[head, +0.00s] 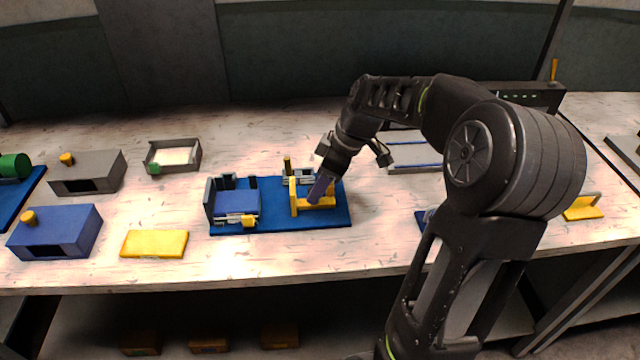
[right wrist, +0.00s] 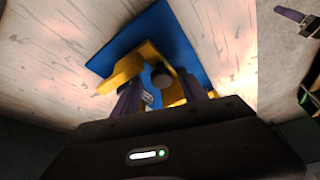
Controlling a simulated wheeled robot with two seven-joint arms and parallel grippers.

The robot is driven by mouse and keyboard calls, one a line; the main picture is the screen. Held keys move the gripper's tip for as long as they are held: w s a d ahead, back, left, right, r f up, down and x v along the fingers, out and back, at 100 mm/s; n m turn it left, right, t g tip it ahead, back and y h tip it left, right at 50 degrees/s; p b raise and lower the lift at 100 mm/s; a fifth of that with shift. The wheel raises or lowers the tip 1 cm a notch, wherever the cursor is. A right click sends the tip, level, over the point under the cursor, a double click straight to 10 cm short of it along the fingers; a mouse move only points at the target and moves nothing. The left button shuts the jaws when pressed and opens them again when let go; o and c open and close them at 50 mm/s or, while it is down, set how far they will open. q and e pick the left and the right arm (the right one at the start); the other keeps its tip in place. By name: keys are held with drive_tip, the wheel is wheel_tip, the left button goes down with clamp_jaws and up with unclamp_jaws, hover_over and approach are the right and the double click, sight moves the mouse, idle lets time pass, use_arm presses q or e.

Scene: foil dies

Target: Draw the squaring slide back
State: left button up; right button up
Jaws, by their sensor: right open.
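A blue base plate (head: 280,222) carries a fixture with a blue block (head: 237,203) between dark walls on its left half. The yellow slide (head: 316,202) sits on the plate's right half. My right gripper (head: 318,190) is at the slide, pointing down and hiding part of it. In the right wrist view my right gripper (right wrist: 162,92) is open, its purple-grey fingers on either side of a dark round knob (right wrist: 161,76) amid the yellow slide (right wrist: 150,55). I cannot tell whether the fingers touch the knob. My left gripper is out of view.
To the left are a blue box (head: 75,228) and a grey box (head: 100,172) with yellow knobs, a yellow plate (head: 154,244) and an open grey tray (head: 172,143). A grey rack (head: 412,155) stands behind my right arm. The table's front strip is clear.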

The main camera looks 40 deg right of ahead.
drive_tip(key=v, duration=0.7)
drive_tip(key=shift+r+b, duration=0.2)
drive_tip(key=shift+b, duration=0.1)
drive_tip(key=shift+s+d, duration=0.1)
